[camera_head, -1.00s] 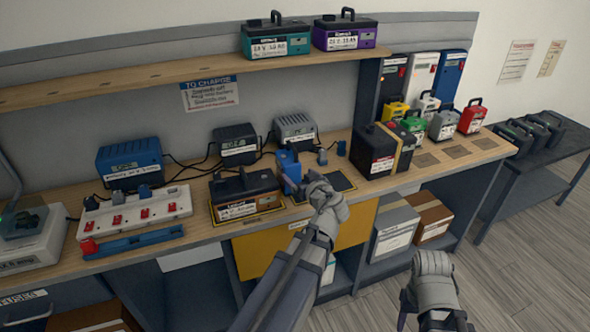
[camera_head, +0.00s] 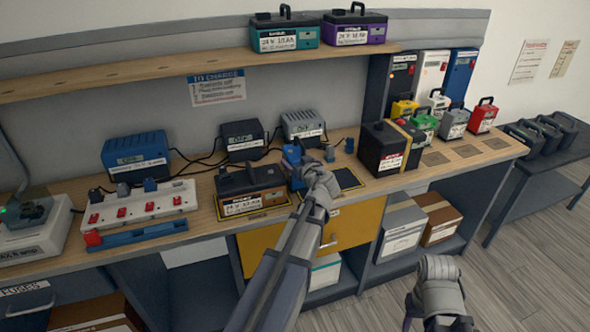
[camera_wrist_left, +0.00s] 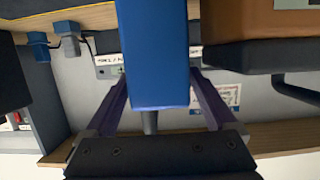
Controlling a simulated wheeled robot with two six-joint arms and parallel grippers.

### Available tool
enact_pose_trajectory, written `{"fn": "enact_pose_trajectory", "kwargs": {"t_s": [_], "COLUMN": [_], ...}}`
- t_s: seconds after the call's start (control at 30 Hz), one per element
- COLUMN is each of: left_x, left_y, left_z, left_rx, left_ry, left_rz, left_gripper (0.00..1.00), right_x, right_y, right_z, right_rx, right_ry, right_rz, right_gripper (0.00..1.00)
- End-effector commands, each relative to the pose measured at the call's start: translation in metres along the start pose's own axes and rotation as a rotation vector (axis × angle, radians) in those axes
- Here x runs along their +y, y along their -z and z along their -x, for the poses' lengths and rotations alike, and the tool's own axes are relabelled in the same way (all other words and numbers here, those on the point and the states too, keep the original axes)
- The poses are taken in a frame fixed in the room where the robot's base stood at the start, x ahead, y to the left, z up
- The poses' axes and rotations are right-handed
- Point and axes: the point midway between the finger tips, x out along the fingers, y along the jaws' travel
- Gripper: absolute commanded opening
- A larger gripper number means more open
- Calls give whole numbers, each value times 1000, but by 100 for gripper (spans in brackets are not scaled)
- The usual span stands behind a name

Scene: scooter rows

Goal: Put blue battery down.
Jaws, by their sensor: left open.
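The blue battery (camera_head: 293,158) is upright on the bench, between a brown-and-black battery and a yellow-edged dark pad (camera_head: 348,179). In the left wrist view the blue battery (camera_wrist_left: 152,50) fills the upper middle, between my left gripper's fingers (camera_wrist_left: 158,80). These fingers stand apart, one on each side, with the jaws open. In the head view my left gripper (camera_head: 312,172) is right at the battery and hides its lower part. I cannot tell exactly how its base sits on the pad. My right gripper (camera_head: 438,290) hangs low in front of the bench; its fingers are not clear.
The brown-and-black battery (camera_head: 250,190) is close on the left. Chargers (camera_head: 303,126) with cables stand behind. A large black battery with a yellow strap (camera_head: 384,148) stands to the right. A shelf (camera_head: 190,76) runs above. The pad's right part looks bare.

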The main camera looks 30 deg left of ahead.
Motion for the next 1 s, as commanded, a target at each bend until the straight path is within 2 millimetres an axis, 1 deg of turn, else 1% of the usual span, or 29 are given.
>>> {"fn": "enact_pose_trajectory", "kwargs": {"t_s": [0.03,0.13,0.2,0.37,0.4,1.0], "left_x": [2,1,1,0,0,0], "left_y": [-1,-1,0,0,0,0], "left_z": [-12,-24,-26,-25,-25,-25], "left_rx": [0,0,0,0,0,0], "left_ry": [1,2,1,0,0,0], "left_rz": [0,0,0,0,0,0], "left_gripper": [90,90,90,90,88,20], "right_x": [0,-1,-1,-1,-1,-1], "right_y": [0,0,0,0,0,0], "right_z": [-4,-8,-8,-7,-7,-7], "right_rx": [0,0,0,0,0,0], "right_ry": [0,0,0,0,0,0], "right_rz": [0,0,0,0,0,0], "right_gripper": [50,50,50,50,50,50]}}
